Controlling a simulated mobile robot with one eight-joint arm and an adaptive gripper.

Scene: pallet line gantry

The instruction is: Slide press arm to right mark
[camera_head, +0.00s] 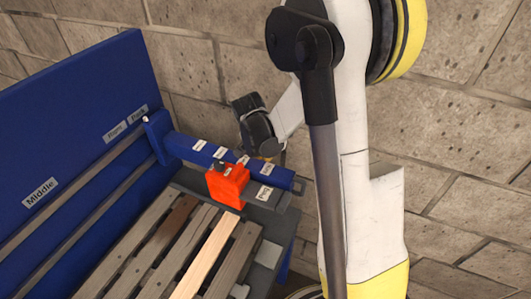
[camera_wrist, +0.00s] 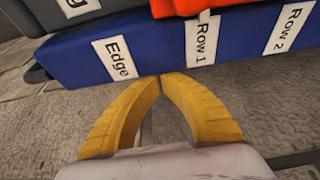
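The press arm appears to be the orange block (camera_head: 228,184) on the blue rail (camera_head: 287,180) in the head view; its underside shows at the top of the wrist view (camera_wrist: 236,6). In the wrist view, the rail (camera_wrist: 152,50) carries labels Edge (camera_wrist: 118,60), Row 1 (camera_wrist: 200,40) and Row 2 (camera_wrist: 287,28). A small white tab on the block sits at the top of Row 1. My gripper (camera_wrist: 160,77) has its yellow fingertips together, with nothing visible between them. The tips are close to the rail between Edge and Row 1; contact is unclear. In the head view my gripper (camera_head: 268,154) is behind the rail.
A tall blue panel (camera_head: 70,110) with labels, one reading Middle (camera_head: 40,192), stands at the left. Wooden slats (camera_head: 160,248) lie in front of the rail. A grey bracket (camera_head: 273,200) is under the rail's right end. A block wall (camera_head: 450,150) stands behind.

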